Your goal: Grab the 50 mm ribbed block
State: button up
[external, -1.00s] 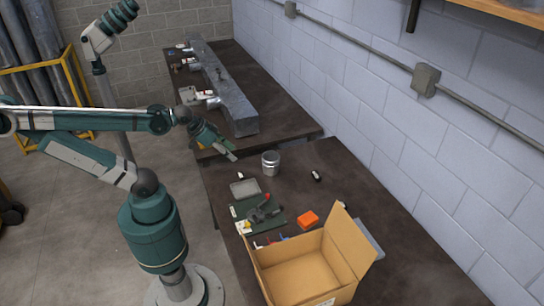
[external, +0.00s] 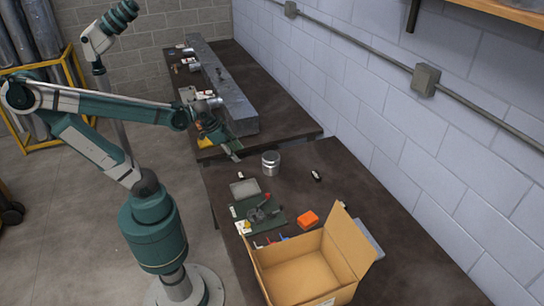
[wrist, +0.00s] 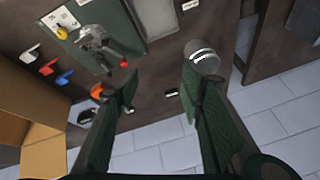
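My gripper (external: 233,152) hangs over the far end of the near table, left of a metal can. In the wrist view its two fingers (wrist: 160,82) are spread apart with nothing held between them. No block is clearly ribbed at this size. An orange block (external: 308,219) lies on the table just beyond the cardboard box, well away from my gripper. In the wrist view this orange block (wrist: 97,91) is partly hidden behind the left finger. Small dark-and-white pieces lie on the table, one right of the can (external: 316,175); I cannot tell what they are.
The metal can (external: 270,162) stands upright near my gripper. A green mat (external: 277,219) holds a red-tipped tool, beside a grey tray (external: 244,188). An open cardboard box (external: 297,274) fills the near end. A long metal duct (external: 228,95) lies on the far table.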

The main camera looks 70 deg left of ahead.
jog(key=w+a+f+m+g, duration=0.3)
jog(key=w+a+f+m, duration=0.2)
jog(key=a+f+m, duration=0.3)
jog(key=m+g, duration=0.2)
jog(key=m, duration=0.3)
send_over(242, 175)
notch_tip(242, 175, down, 11)
jog(key=shift+w+d+r, duration=0.1)
jog(key=shift+w+d, duration=0.05)
jog(key=shift+a+f+m, duration=0.2)
jog(key=shift+f+m, duration=0.1)
jog(key=shift+f, duration=0.05)
jog(key=shift+f, duration=0.15)
jog(key=shift+f+b, duration=0.4)
jog(key=shift+f, duration=0.75)
jog(key=shift+a+f+b, duration=0.15)
jog(key=shift+f+b, duration=0.25)
jog(key=shift+f, duration=2.2)
